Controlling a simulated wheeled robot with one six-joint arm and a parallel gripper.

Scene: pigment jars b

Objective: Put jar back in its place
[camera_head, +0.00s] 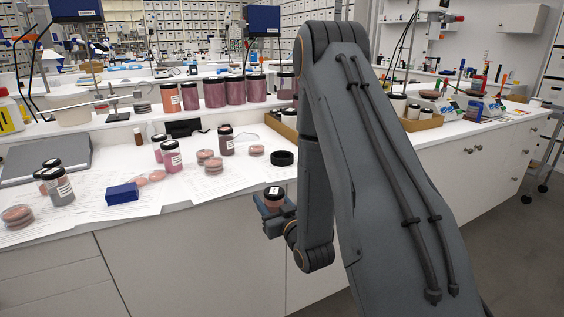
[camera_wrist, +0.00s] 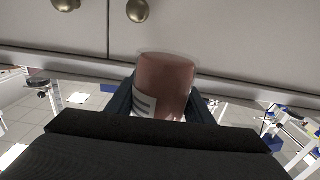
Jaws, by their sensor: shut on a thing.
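My gripper (camera_head: 272,215) is shut on a jar (camera_head: 273,193) with a black lid and a pinkish-brown filling, held in front of the bench's front edge, clear of the top. In the wrist view the jar (camera_wrist: 165,85) sits between the fingers, with a white label on its side. Several similar jars stand on the shelf behind, including an orange-red one (camera_head: 171,99) and dark pink ones (camera_head: 235,91). Other labelled jars (camera_head: 171,156) (camera_head: 57,182) stand on the bench (camera_head: 190,187). I cannot tell which spot is the held jar's own place.
Petri dishes (camera_head: 214,165), paper sheets and a blue box (camera_head: 122,194) cover the bench. A cardboard tray (camera_head: 420,122) stands behind my arm, which hides part of the bench.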

